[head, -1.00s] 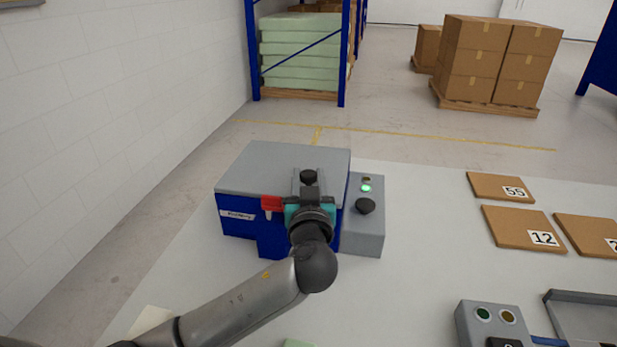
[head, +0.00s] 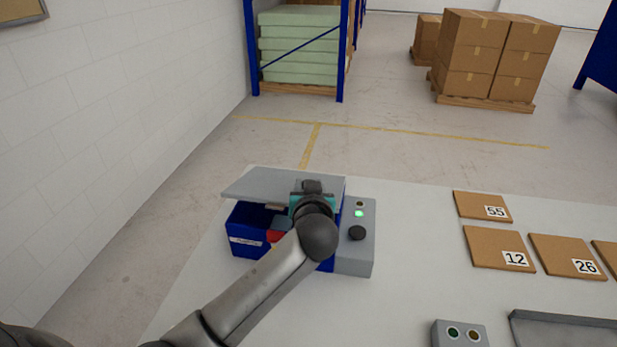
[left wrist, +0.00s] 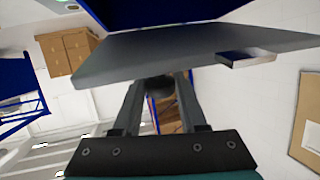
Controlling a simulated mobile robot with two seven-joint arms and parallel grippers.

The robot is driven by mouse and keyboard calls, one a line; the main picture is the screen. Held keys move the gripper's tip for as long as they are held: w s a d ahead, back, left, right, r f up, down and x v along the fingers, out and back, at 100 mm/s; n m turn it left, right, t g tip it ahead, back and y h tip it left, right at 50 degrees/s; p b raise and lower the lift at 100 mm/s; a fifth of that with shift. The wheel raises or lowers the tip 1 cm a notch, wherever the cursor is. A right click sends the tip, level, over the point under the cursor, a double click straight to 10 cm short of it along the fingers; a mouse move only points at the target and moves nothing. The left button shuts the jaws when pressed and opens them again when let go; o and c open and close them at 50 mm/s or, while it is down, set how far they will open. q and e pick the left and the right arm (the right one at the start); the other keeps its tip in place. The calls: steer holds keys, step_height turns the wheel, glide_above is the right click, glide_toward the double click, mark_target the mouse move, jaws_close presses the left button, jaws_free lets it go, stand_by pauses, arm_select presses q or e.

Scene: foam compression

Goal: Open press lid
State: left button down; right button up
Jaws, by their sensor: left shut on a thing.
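The press is a blue box (head: 242,247) with a grey lid (head: 262,184) on the table. The lid is tilted up partway, and a gap shows the dark blue inside at its front. My left gripper (head: 312,188) is shut on a dark knob at the lid's front edge. In the left wrist view the fingers close around this knob (left wrist: 158,84), against the grey lid plate (left wrist: 200,45). A small metal piece (left wrist: 246,58) sticks out from the lid edge there. A red latch part (head: 275,237) on the box front is partly behind my arm. My right gripper is not in view.
A grey control box (head: 355,255) with a green light and black button joins the press's right side. Numbered brown foam boards (head: 500,248) lie to the right. Another button box (head: 460,335) and a grey tray (head: 560,330) are at front right. A white wall (head: 110,130) rises left.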

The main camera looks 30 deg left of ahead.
arm_select(q)
steer(key=w+a+r+g+h+p, duration=0.1)
steer(key=w+a+r+g+p, duration=0.1)
steer(key=w+r, duration=0.3)
steer(key=w+a+r+g+p, duration=0.2)
steer(key=w+r, duration=0.3)
steer(key=w, duration=0.7)
steer(key=shift+a+m+g+h+p, duration=0.2)
steer(key=shift+m+g+h+p, duration=0.2)
steer(key=shift+p, duration=0.15)
stand_by(0.3)
steer(key=c, duration=0.5)
jaws_free()
steer(key=shift+w, duration=0.15)
steer(key=shift+o, duration=0.2)
